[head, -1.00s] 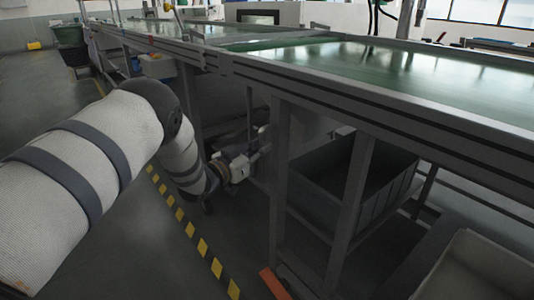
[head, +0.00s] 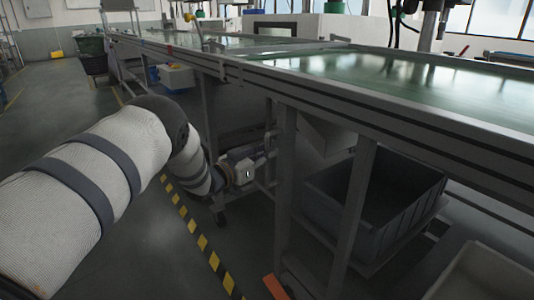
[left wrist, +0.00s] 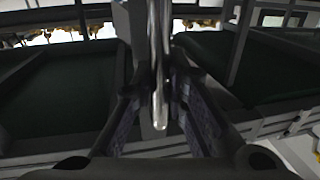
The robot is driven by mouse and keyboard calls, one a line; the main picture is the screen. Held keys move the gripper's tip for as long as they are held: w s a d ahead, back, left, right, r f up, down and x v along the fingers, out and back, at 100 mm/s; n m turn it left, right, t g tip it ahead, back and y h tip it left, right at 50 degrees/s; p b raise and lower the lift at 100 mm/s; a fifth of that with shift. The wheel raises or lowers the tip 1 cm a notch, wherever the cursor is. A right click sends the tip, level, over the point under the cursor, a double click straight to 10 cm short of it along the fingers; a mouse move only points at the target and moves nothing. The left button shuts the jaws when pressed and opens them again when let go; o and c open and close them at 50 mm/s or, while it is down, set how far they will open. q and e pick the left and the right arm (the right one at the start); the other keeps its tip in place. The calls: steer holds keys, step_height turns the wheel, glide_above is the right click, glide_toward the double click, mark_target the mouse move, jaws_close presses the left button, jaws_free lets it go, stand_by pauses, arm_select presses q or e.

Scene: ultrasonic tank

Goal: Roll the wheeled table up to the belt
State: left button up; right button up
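The long belt (head: 345,68) has a green surface and a grey metal frame, and runs from the right towards the back left. I cannot single out the wheeled table for certain in these views. My left gripper (head: 246,172) is low beside the belt's frame, by thin metal bars. In the left wrist view, the fingers of my left gripper (left wrist: 160,90) close in on both sides of a shiny upright metal bar (left wrist: 160,60). They look shut on it, though the contact is dark. My right gripper is not in view.
A dark grey bin (head: 385,215) sits on a low shelf under the belt. A pale tray (head: 485,272) is at the lower right. Yellow-black floor tape (head: 203,242) runs along the belt. The floor at the left (head: 50,110) is clear, with dark tubs (head: 92,55) beyond.

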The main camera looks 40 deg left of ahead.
arm_select(q)
steer(key=o, duration=0.3)
steer(key=s+a, duration=0.2)
steer(key=s, duration=1)
